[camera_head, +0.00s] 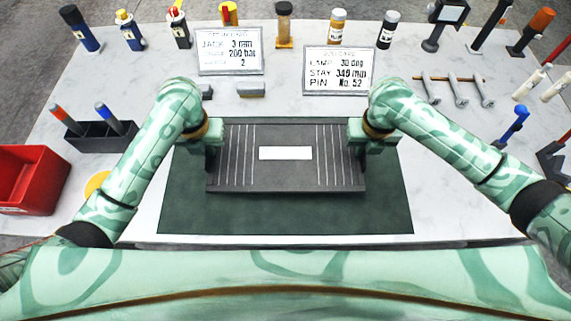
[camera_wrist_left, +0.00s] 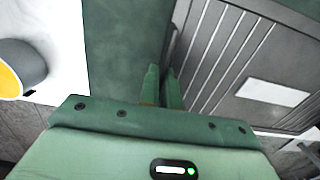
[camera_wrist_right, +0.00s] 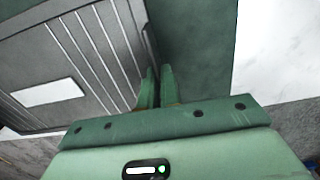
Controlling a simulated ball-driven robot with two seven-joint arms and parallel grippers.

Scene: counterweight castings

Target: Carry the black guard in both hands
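The black guard (camera_head: 230,165), a dark grey ribbed panel with a white label, is level over a dark green mat (camera_head: 300,215). It also shows in the left wrist view (camera_wrist_left: 225,60) and the right wrist view (camera_wrist_right: 95,60). My left gripper (camera_head: 213,150) is at its left end and my right gripper (camera_head: 357,148) at its right end. In the wrist views, the left fingers (camera_wrist_left: 163,88) and right fingers (camera_wrist_right: 158,88) are nearly together at the guard's side edges, apparently closed on them. The gripped parts are mostly hidden. I cannot tell whether the guard touches the mat.
Two printed cards (camera_head: 230,50) (camera_head: 345,70) stand behind the guard, with several bottles along the back edge. A red bin (camera_head: 30,180) and a black holder (camera_head: 100,137) are left. Steel pins on a rack (camera_head: 455,88) and a blue-handled tool (camera_head: 513,125) are right. The front mat is clear.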

